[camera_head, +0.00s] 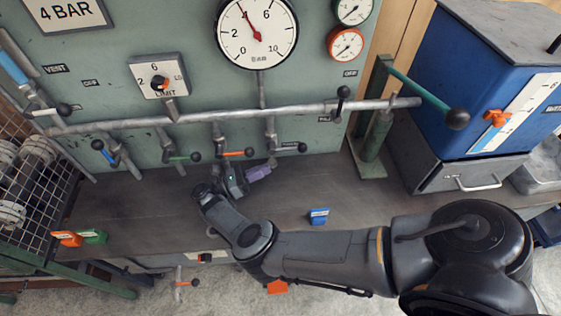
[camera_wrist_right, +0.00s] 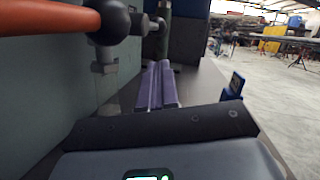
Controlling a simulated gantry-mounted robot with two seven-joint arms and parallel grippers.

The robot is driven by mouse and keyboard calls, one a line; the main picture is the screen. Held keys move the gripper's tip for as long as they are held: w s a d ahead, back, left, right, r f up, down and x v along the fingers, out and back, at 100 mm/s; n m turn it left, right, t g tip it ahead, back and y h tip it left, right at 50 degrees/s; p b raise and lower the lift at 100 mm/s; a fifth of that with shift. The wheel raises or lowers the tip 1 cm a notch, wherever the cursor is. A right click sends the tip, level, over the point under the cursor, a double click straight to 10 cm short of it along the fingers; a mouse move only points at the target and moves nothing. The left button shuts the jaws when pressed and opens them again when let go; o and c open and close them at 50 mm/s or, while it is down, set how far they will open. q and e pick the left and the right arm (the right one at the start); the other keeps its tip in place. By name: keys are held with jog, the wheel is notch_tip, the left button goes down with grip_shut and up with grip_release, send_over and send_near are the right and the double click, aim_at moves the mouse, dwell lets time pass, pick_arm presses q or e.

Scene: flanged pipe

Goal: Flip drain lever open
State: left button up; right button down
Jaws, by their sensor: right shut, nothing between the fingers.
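No label that I can read marks the drain lever. Several levers with ball knobs hang along the pipe: a blue one (camera_head: 103,150), a green one (camera_head: 180,157), an orange one (camera_head: 235,153) and a dark one (camera_head: 287,147). My right gripper (camera_head: 262,172), with purple fingers, is just below and to the right of the orange lever, low in front of the panel. Its fingers (camera_wrist_right: 160,88) are shut and empty. In the right wrist view the orange lever (camera_wrist_right: 45,18) and its dark knob (camera_wrist_right: 112,22) loom close at upper left, apart from the fingers. My left gripper is out of view.
The grey pipe (camera_head: 220,117) runs across the panel above the bench (camera_head: 130,200). A blue block (camera_head: 319,216) lies on the bench. A small red-handled valve (camera_head: 185,284) hangs below the front edge. A blue tank (camera_head: 470,85) stands at right, a wire cage (camera_head: 35,165) at left.

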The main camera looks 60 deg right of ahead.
jog(key=p+x, duration=0.2)
jog(key=x, duration=0.7)
jog(key=shift+s+d+p, duration=0.25)
jog(key=shift+d+p, duration=0.05)
jog(key=shift+p, duration=0.1)
jog(key=shift+d, duration=0.1)
